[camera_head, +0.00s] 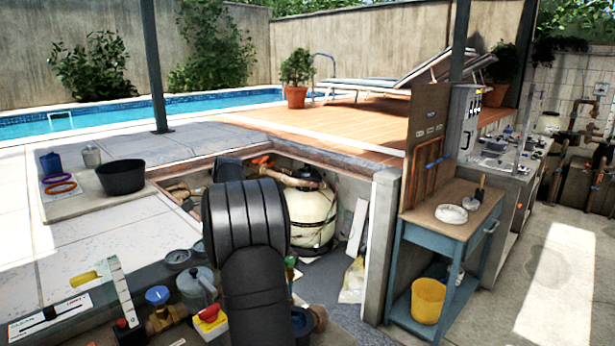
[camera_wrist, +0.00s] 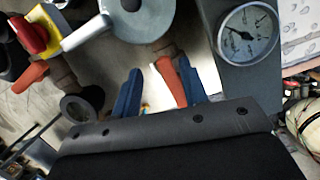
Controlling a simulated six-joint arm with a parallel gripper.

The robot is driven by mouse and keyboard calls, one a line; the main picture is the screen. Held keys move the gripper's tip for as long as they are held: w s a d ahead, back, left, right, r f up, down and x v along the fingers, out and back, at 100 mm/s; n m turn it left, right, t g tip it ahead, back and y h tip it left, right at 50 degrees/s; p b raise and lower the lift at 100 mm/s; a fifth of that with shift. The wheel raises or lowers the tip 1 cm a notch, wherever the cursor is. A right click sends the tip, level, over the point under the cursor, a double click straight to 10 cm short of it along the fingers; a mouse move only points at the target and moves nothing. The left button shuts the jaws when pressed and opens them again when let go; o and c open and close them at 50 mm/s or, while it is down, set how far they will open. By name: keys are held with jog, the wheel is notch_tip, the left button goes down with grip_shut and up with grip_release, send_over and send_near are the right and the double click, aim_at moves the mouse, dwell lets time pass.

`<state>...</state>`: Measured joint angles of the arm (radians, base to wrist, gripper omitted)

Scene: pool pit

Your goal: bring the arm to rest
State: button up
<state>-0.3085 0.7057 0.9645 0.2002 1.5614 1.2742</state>
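My gripper (camera_wrist: 159,68) shows in the wrist view as two blue fingers with a clear gap between them, so it is open. An orange and white piece (camera_wrist: 168,82) shows in the gap near the right finger. I cannot tell if it touches the finger, but nothing looks clamped. In the head view my black arm rises at the bottom centre and bends over the pit; I cannot make out the gripper there.
In the wrist view a pressure gauge (camera_wrist: 247,35), a red and yellow valve (camera_wrist: 30,34) and a grey round part (camera_wrist: 140,14) lie close by. In the head view are a black bowl (camera_head: 122,178), a cream filter tank (camera_head: 312,212), a blue workbench (camera_head: 445,225) and a yellow bucket (camera_head: 428,300).

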jog(key=f+y, duration=0.1)
jog(key=w+d+f+m+g+y, duration=0.1)
jog(key=shift+d+f+y, duration=0.1)
jog(key=shift+f+y, duration=0.2)
jog(key=shift+f, duration=0.1)
jog(key=shift+w+d+f+m+y, duration=0.6)
jog(key=shift+w+f+y, duration=0.1)
jog(key=shift+y, duration=0.5)
